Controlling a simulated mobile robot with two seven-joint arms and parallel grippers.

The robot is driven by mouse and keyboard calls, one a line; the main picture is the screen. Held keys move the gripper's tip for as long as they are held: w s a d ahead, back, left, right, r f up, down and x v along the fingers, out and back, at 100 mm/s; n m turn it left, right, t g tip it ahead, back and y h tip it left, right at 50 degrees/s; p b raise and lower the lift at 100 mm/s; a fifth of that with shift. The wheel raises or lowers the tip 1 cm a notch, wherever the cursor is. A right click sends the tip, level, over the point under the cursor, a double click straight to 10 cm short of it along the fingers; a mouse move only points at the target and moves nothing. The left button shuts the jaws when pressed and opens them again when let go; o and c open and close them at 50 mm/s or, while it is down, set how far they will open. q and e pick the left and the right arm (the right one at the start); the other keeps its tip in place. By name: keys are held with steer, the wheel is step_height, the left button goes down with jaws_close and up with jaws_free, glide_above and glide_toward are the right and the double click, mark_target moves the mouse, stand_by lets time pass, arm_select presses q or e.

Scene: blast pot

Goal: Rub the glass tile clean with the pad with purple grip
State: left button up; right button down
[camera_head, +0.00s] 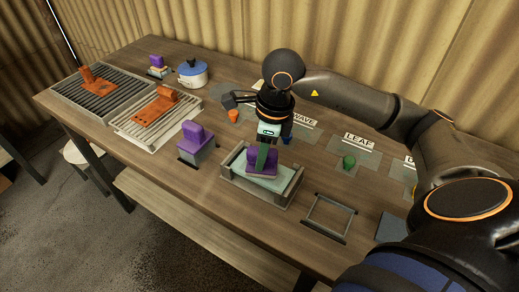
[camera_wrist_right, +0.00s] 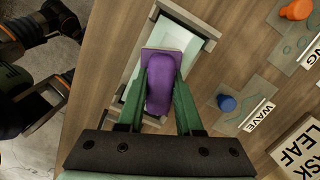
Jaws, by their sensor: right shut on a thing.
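My right gripper (camera_head: 264,158) is shut on the purple grip of a pad (camera_head: 259,160). The purple grip (camera_wrist_right: 161,80) also shows between the green fingers in the right wrist view. The pad is over the pale glass tile (camera_head: 284,186), which lies in a grey holder (camera_head: 249,192) with raised sides. The pad seems to rest on the tile, but its underside is hidden. The tile's pale surface (camera_wrist_right: 199,46) shows past the pad in the right wrist view. I cannot make out any dirt on it. My left gripper's jaws are not seen.
Another purple-grip block (camera_head: 196,142) stands left of the holder. A blue-lidded pot (camera_head: 193,73) stands behind. Labelled cards, including LEAF (camera_head: 356,140), lie right. An empty frame (camera_head: 329,217) is near the front edge.

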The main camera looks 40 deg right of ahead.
mark_target(276, 156)
steer(key=shift+s+d+f+b, duration=0.15)
steer(key=shift+s+d+b, duration=0.1)
steer(key=shift+s+b, duration=0.15)
steer(key=shift+s+d+b, duration=0.15)
steer(key=shift+s+b, duration=0.1)
steer(key=shift+s, duration=0.25)
steer(key=shift+s+d+b, duration=0.15)
steer(key=shift+s+b, duration=0.05)
steer(key=shift+s, duration=0.3)
steer(key=shift+s, duration=0.1)
steer(key=shift+w+a, duration=0.15)
steer(key=shift+w, duration=0.3)
steer(key=shift+w+a, duration=0.2)
steer(key=shift+w, duration=0.35)
steer(key=shift+w+a, duration=0.15)
steer(key=shift+w, duration=0.35)
steer(key=shift+r, duration=0.2)
steer(key=shift+w, duration=0.1)
